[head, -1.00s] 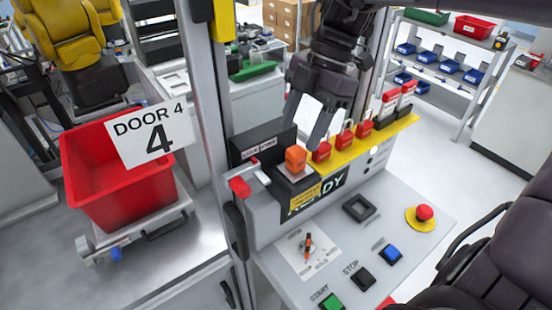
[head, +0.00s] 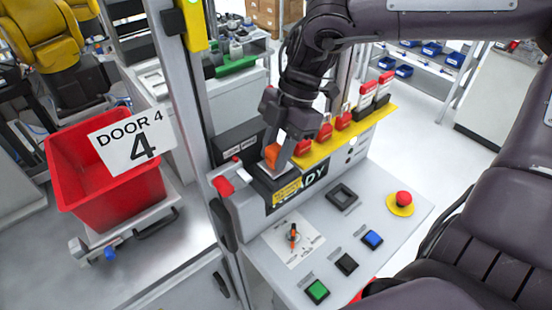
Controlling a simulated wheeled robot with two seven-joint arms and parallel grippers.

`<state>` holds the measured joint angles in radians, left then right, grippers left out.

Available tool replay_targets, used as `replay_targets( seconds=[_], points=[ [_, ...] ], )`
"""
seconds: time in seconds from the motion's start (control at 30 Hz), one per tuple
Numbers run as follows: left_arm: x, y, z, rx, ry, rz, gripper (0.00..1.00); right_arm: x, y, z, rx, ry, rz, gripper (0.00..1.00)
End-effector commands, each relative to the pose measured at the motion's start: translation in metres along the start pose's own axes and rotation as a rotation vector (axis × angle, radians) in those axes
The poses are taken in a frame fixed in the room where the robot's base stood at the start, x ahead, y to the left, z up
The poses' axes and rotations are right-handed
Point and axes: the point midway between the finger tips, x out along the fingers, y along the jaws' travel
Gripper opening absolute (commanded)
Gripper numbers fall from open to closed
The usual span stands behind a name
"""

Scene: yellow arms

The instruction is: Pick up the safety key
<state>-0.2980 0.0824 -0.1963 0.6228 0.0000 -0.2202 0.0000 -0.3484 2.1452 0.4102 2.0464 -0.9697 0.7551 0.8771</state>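A smaller orange-handled selector (head: 293,236) sits on a white plate lower on the panel. My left gripper is not in view.
Several red padlocks (head: 324,131) line a yellow strip just right of my gripper. A red-handled latch (head: 223,186) and door post stand to the left. The panel carries buttons and a red emergency stop (head: 403,198). A red bin (head: 100,175) is at far left.

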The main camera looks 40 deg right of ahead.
Motion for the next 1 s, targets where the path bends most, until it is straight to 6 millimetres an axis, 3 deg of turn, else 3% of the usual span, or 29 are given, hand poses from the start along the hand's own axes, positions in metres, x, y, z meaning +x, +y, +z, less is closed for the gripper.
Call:
replay_targets(
  seconds=[0.1,0.37,0.57,0.77,1.0],
  points=[
    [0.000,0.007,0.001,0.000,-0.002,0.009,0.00,0.000,0.000,0.000,-0.001,0.000,0.000,0.05],
    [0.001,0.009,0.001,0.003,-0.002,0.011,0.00,-0.001,0.000,-0.001,-0.001,-0.001,0.001,0.05],
    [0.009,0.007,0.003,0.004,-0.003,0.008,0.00,-0.015,0.001,-0.006,-0.004,-0.003,0.004,0.05],
    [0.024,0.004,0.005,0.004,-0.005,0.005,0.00,-0.053,0.001,-0.022,-0.003,-0.005,0.009,0.05],
    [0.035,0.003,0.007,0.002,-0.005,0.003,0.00,-0.119,0.001,-0.049,0.001,-0.008,0.007,0.05]
  ],
)
